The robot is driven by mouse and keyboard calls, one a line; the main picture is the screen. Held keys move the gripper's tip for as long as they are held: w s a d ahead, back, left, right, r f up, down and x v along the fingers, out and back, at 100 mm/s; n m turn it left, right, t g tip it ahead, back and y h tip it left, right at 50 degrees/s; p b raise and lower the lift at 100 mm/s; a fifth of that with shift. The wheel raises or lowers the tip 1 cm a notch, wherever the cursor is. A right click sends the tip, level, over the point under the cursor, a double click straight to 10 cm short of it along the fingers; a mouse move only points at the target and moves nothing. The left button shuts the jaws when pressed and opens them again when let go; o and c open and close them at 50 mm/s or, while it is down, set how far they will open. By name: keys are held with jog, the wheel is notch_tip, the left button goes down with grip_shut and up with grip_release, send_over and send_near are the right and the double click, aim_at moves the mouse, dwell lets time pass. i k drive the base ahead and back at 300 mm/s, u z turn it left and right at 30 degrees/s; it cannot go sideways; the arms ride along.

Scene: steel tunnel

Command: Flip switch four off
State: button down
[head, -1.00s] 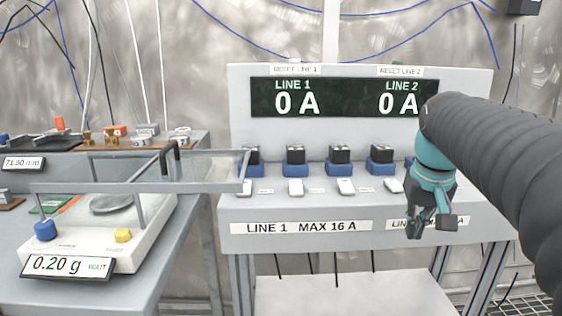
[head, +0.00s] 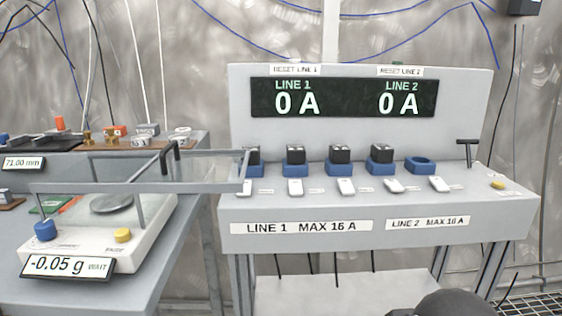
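A grey switch panel (head: 480,208) stands in the middle, with a row of white switches along its sloped front. Counted from the left, the fourth white switch (head: 394,186) sits before a blue socket (head: 381,166) holding a black block. It looks flatter than the second switch (head: 295,187) and third switch (head: 346,187). The fifth switch (head: 439,184) is before an empty blue socket (head: 420,165). The first switch (head: 246,188) is partly hidden by a metal frame. The display (head: 345,98) reads 0 A for both lines.
A bench on the left holds a scale (head: 150,215) reading -0.05 g. A grey metal frame (head: 130,187) reaches from there over the panel's left end. A dark T-shaped handle (head: 467,152) and a yellow button (head: 497,184) are at the panel's right.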

aim_at(395, 186)
jog(key=u, duration=0.95)
jog(key=k, duration=0.95)
jog(key=z, duration=0.8)
jog(key=i, duration=0.5)
jog(key=z, duration=0.1)
